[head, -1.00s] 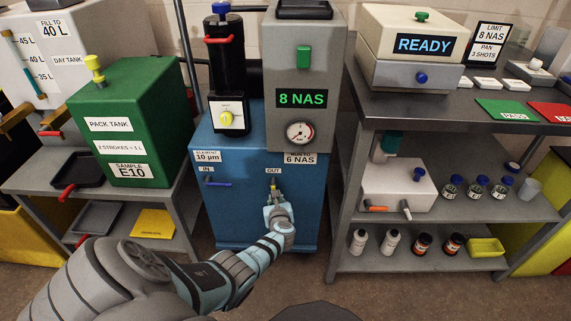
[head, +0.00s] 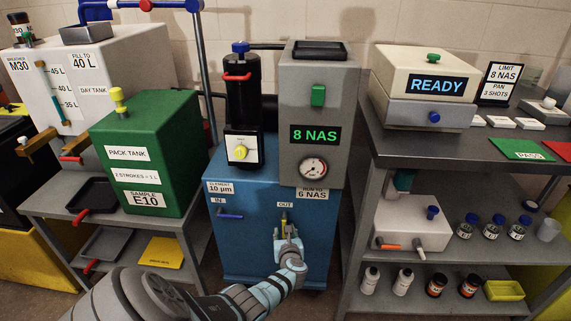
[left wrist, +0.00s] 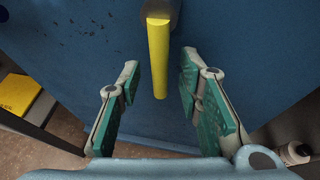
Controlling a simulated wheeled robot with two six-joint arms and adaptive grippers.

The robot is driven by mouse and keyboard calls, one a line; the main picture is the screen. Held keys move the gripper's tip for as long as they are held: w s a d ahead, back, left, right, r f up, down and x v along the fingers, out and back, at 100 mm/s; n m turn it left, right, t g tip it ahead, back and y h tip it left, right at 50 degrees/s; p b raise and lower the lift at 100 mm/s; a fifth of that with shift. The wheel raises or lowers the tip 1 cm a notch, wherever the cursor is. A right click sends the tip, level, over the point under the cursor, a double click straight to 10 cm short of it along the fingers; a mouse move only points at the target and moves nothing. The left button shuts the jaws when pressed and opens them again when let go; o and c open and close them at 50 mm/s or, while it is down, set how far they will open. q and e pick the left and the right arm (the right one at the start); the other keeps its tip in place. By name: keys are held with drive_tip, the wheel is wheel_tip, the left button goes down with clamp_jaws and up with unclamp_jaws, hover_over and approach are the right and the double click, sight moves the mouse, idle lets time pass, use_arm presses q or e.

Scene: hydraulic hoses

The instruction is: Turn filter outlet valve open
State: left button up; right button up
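The filter outlet valve has a yellow lever (head: 284,217) under the OUT label on the front of the blue filter cart (head: 255,250). In the left wrist view the yellow lever (left wrist: 158,60) hangs straight down from a dark round stem (left wrist: 160,10). My left gripper (head: 287,236) is at the lever in the head view. In the left wrist view its open fingers (left wrist: 160,78) stand on either side of the lever, with a gap on both sides. The lever's lower end lies between them. My right gripper is not in view.
A blue IN valve lever (head: 230,216) sits left of the outlet on the same face. The grey unit (head: 318,110) above reads 8 NAS. A green pack tank (head: 145,150) stands on the left bench, and a metal shelf (head: 425,150) stands on the right.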

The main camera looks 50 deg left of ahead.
use_arm(q)
drive_tip(key=v, duration=1.2)
